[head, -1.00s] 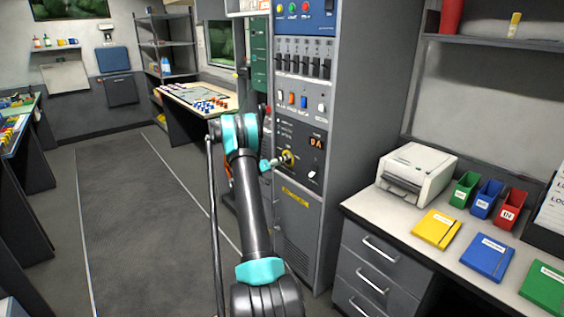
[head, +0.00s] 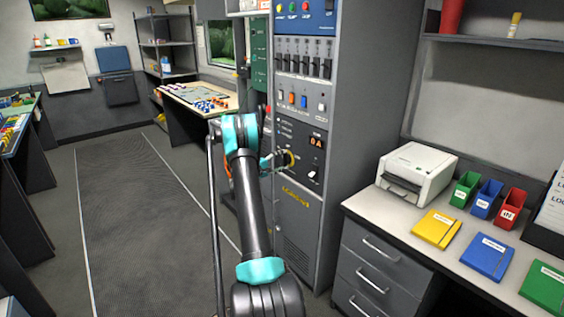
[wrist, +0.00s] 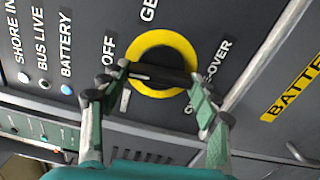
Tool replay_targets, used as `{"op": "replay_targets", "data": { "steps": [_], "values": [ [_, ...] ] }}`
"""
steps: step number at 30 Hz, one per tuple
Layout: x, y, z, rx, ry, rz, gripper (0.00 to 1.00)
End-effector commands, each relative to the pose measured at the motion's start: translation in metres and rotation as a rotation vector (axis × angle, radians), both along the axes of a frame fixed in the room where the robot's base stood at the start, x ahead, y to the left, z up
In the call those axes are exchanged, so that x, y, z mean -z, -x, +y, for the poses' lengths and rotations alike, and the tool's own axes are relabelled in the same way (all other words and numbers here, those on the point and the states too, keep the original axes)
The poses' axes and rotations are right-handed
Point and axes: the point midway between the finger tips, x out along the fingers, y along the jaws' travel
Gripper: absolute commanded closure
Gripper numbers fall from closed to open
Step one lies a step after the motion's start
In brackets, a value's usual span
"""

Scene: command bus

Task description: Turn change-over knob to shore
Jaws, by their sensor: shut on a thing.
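The change-over knob is a black bar handle inside a yellow ring (wrist: 186,52) on a dark panel in the wrist view. Its yellow ring (head: 291,159) also shows in the head view, partly hidden by my gripper. My gripper (wrist: 160,82) has its two green-padded fingers at the two ends of the black bar and is shut on it. In the head view my gripper (head: 279,161) reaches the panel from the left. The labels OFF, a cut-off "GE" and a partly covered CHANGE-OVER surround the ring. The bar lies roughly across the wrist picture; its pointer setting is unclear.
SHORE IN, BUS LIVE and BATTERY lamps sit left of the knob in the wrist view; the BATTERY lamp (wrist: 66,89) looks blue. A display (head: 317,142) and a switch sit right of the knob. A desk with a printer (head: 417,174) stands right of the rack.

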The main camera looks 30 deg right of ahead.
Motion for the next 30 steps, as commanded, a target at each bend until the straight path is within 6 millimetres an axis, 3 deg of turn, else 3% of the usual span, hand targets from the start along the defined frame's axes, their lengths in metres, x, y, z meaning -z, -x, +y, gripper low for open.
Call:
{"op": "replay_targets", "data": {
  "steps": [18,30],
  "values": [
    [0.0028,-0.0001,0.0011,-0.003,0.045,0.576,0.67],
    [0.0039,0.0007,0.0011,-0.003,0.066,0.85,0.67]
  ]
}}
